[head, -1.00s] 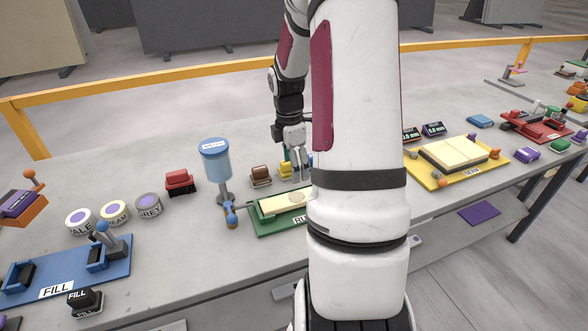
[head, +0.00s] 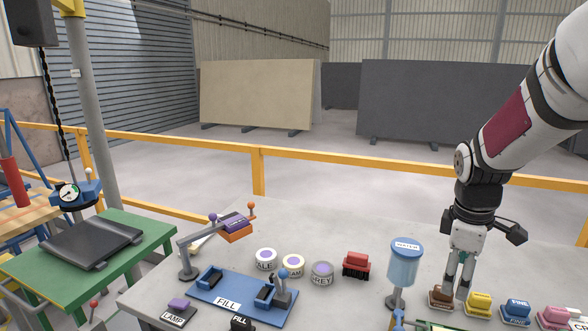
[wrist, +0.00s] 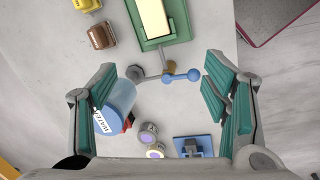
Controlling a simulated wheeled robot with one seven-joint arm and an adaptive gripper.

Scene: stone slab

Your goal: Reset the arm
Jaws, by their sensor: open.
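My gripper (head: 458,290) hangs down from my white arm at the right of the head view, its fingers pointing at the bench. In the wrist view my gripper (wrist: 160,105) has its two teal-padded fingers spread wide, with nothing held between them. In the head view it is beside a brown block (head: 441,297) and a yellow block (head: 479,304); I cannot tell its exact height above the bench. A blue water cup (head: 405,264) on a stand is to its left, and the cup also shows in the wrist view (wrist: 119,98) near the left finger.
The grey bench (head: 340,219) holds a blue FILL fixture (head: 224,290), several labelled tins, a red block (head: 356,264) and a purple-and-orange tool (head: 235,228). A green table (head: 150,235) is at left. A yellow rail (head: 330,158) runs behind, with stone slabs beyond.

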